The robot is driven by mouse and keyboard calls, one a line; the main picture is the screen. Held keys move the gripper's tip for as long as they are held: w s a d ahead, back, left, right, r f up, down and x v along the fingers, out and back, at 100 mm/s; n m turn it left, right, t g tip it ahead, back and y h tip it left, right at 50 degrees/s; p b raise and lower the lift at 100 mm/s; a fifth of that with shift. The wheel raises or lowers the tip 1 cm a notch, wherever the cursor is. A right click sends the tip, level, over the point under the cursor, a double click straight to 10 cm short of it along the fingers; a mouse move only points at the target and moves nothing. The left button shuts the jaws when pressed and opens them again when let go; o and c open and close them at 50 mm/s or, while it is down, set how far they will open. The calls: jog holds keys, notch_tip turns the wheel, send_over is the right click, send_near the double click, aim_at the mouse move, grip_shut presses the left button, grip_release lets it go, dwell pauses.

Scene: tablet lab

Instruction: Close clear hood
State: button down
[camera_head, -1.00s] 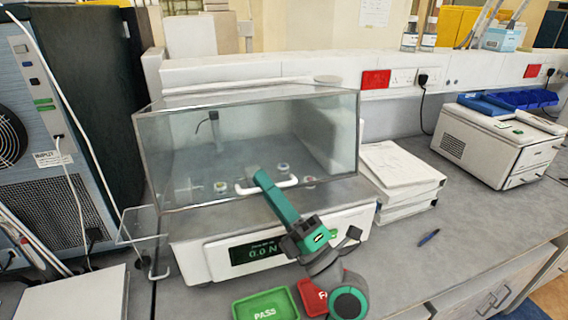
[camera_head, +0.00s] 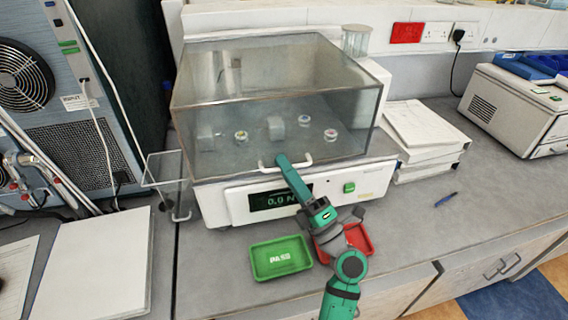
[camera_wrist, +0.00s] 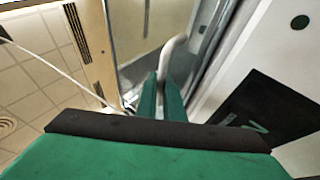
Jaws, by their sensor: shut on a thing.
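The clear hood (camera_head: 330,125) is a transparent box over the white tester (camera_head: 225,207). Its front lower edge is close to the tester's top front edge; I cannot tell whether they touch. A white bar handle (camera_head: 302,163) is on the hood's lower front and also shows in the wrist view (camera_wrist: 172,48). My gripper (camera_head: 283,162) is shut on this handle, reaching up from the front. In the wrist view my green fingers (camera_wrist: 162,92) meet at the handle. Several small round pieces and grey blocks show through the hood.
A green tray (camera_head: 280,259) and a red tray (camera_head: 357,240) lie in front of the tester, the red one partly behind my arm. A clear open holder (camera_head: 165,172) stands at its left.

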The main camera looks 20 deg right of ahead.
jog(key=shift+w+f+h, duration=0.25)
jog(key=shift+f+h, duration=0.05)
jog(key=shift+f, duration=0.4)
jog(key=c, duration=2.2)
grip_release()
jog(key=shift+o, duration=0.2)
jog(key=shift+r, duration=0.15)
jog(key=s+d+f, duration=0.1)
jog(key=s+d, duration=0.1)
jog(key=s, duration=0.6)
jog(key=s+d+f, duration=0.1)
jog(key=s+d, duration=0.2)
jog(key=s, duration=0.5)
